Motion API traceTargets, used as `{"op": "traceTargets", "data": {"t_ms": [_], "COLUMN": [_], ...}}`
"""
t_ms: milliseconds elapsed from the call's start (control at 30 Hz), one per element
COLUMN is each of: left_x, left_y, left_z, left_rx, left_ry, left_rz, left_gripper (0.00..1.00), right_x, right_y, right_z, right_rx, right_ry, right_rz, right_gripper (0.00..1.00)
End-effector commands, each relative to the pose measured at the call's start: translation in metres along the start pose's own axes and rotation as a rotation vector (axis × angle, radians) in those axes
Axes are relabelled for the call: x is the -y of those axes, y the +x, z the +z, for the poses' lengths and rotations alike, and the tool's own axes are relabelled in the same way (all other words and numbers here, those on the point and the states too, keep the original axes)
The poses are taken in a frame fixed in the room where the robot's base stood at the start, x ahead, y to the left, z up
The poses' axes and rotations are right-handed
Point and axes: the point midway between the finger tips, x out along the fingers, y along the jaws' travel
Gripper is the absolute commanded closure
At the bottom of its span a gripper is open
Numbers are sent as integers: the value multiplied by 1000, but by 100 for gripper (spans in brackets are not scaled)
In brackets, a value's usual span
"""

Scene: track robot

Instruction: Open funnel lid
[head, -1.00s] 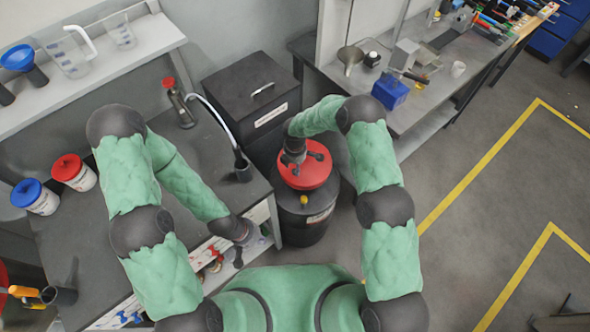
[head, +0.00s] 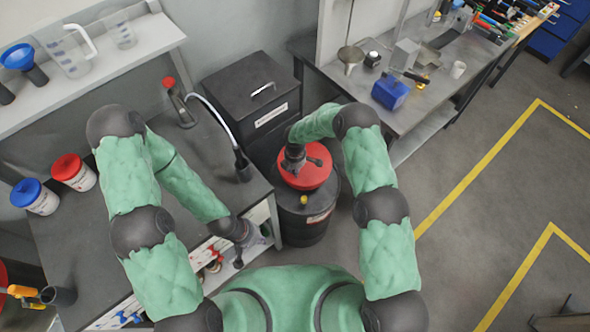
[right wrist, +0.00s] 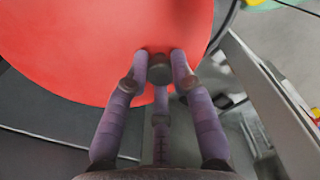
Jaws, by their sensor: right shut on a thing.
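The funnel lid (head: 317,178) is a round red disc on top of a black drum (head: 306,228) in the head view. It fills the top of the right wrist view (right wrist: 90,45). My right gripper (head: 298,170) is over the lid. In the right wrist view its purple fingers (right wrist: 160,66) are closed together around a small dark part at the lid's near edge. The lid looks down on the drum; I see no clear gap under it. My left gripper (head: 239,258) hangs beside the bench's front edge, away from the drum; its finger opening is too small to judge.
A dark bench (head: 110,235) with a tap and white jars stands at left. A black bin (head: 252,95) stands behind the drum. A grey table (head: 430,100) with a blue box is at the upper right. Open floor lies right of the drum.

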Motion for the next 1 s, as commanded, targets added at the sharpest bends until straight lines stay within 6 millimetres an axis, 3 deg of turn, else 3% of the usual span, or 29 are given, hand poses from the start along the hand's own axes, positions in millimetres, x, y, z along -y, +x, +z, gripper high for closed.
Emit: {"op": "traceTargets", "data": {"t_ms": [267, 567, 1000], "left_x": [0, 0, 12], "left_y": [-1, -1, 34], "left_z": [0, 0, -1], "left_rx": [0, 0, 0], "left_ry": [0, 0, 0], "left_rz": [0, 0, 0], "left_gripper": [100, 100, 100], "right_x": [0, -4, -14], "right_y": [-5, -28, -68], "right_z": [1, 9, 33], "right_rx": [-24, -138, -390], "right_ry": [0, 4, 3], "right_rz": [-11, -57, -160], "right_gripper": [100, 100, 100]}}
